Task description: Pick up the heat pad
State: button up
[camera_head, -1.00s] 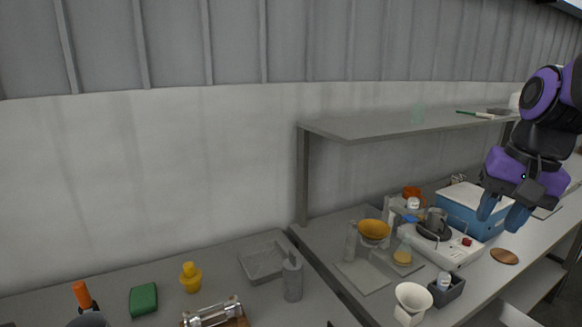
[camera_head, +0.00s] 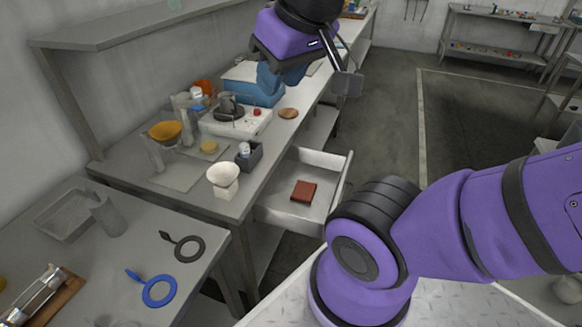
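A flat reddish-brown square pad (camera_head: 304,192), which may be the heat pad, lies inside an open drawer (camera_head: 336,171) under the bench. A round wooden disc (camera_head: 288,113) lies on the bench top near its front edge. My gripper (camera_head: 279,80) hangs above the far part of the bench, in front of the blue box, well up and back from the drawer. Its blue fingers look apart with nothing between them. It touches neither the pad nor the disc.
A hotplate (camera_head: 236,121) with a dark pot, a grey holder (camera_head: 249,156) with a bottle, and a white funnel-shaped cup (camera_head: 223,178) crowd the bench. The shelf (camera_head: 120,27) overhangs the back. The open drawer juts into the aisle. Floor to the right is clear.

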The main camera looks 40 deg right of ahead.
aim_at(304, 192)
jog(key=k+l+z, duration=0.65)
jog(key=k+l, duration=0.15)
